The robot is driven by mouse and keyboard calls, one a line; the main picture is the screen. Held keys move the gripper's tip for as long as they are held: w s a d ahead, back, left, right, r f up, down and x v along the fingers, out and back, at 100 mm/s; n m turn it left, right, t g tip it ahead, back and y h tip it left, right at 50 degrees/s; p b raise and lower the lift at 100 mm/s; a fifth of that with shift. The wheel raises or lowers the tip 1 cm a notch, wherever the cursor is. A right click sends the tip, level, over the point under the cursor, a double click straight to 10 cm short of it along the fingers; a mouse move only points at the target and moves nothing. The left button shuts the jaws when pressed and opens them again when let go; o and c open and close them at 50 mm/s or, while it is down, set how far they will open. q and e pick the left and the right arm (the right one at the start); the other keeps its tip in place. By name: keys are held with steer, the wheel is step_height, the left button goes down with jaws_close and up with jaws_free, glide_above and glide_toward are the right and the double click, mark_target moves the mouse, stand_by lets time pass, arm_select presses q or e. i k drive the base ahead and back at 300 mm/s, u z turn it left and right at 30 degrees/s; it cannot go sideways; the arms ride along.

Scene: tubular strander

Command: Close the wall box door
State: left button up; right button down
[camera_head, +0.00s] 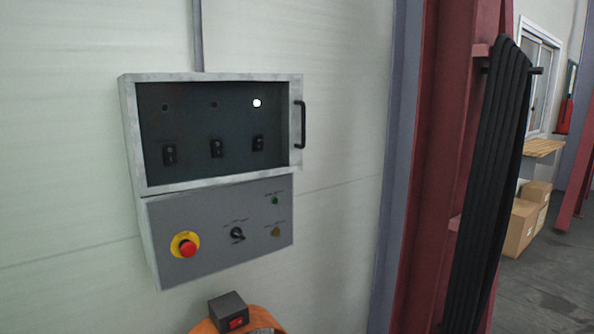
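The wall box (148,240) is a grey metal box fixed to the pale panel wall, left of the middle in the head view. Its upper part has a framed door (215,186) with a dark window and a black vertical handle (300,124) on the right side. The door appears to lie flat over the box front, with no clear gap in sight. Behind the window are several small switches and one lit white lamp (257,103). Neither of my grippers is in view, and nothing touches the door or handle.
Below the door is a panel with a red emergency button (188,248) and a rotary switch (237,234). An orange thing with a black red-switched block (229,312) shows at the bottom edge. A red column (445,160) and black hanging strips (492,190) stand right.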

mark_target(296, 140)
steer(key=z, duration=0.1)
steer(key=i, duration=0.9)
steer(key=u, duration=0.1)
